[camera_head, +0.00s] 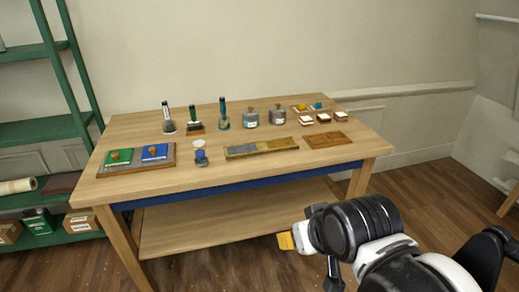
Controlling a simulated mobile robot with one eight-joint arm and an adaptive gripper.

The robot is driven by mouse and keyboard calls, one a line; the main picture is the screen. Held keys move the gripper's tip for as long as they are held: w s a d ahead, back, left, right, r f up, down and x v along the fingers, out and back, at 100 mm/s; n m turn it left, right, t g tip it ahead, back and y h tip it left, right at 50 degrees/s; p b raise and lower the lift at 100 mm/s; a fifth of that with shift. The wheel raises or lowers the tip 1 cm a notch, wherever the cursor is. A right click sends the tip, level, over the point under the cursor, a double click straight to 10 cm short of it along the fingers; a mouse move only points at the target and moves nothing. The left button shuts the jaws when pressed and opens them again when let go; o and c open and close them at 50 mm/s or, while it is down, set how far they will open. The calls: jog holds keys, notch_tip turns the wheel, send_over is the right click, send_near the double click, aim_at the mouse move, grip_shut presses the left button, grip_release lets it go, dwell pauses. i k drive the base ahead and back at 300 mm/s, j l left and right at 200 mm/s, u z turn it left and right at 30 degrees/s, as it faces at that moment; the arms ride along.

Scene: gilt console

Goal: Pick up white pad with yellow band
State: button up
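Several small white pads with brown edges sit at the right rear of the wooden table, among them a left one (306,120), a middle one (323,117) and a right one (340,115). Just behind them are a small yellow-orange piece (300,107) and a teal piece (317,105) on pale bases. The pads are too small for me to tell which has a yellow band. My gripper (287,241) is in front of the table, well apart from the pads, with a yellow tip showing. Its fingers are mostly hidden, and I see nothing held.
The table (140,130) also bears a tray with a green block (118,158) and a blue block (154,152), several bottles, two grey jars (278,115), a long strip panel (262,148) and a brown board (328,140). A green shelf (40,132) stands left.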

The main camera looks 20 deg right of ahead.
aim_at(199, 144)
jog(key=i+j, duration=0.2)
jog(key=i, duration=0.2)
jog(key=i+j, duration=0.25)
jog(key=i, duration=0.15)
jog(key=i+j, duration=0.2)
jog(key=i, duration=0.2)
jog(key=i+j, duration=0.25)
jog(key=i, duration=0.2)
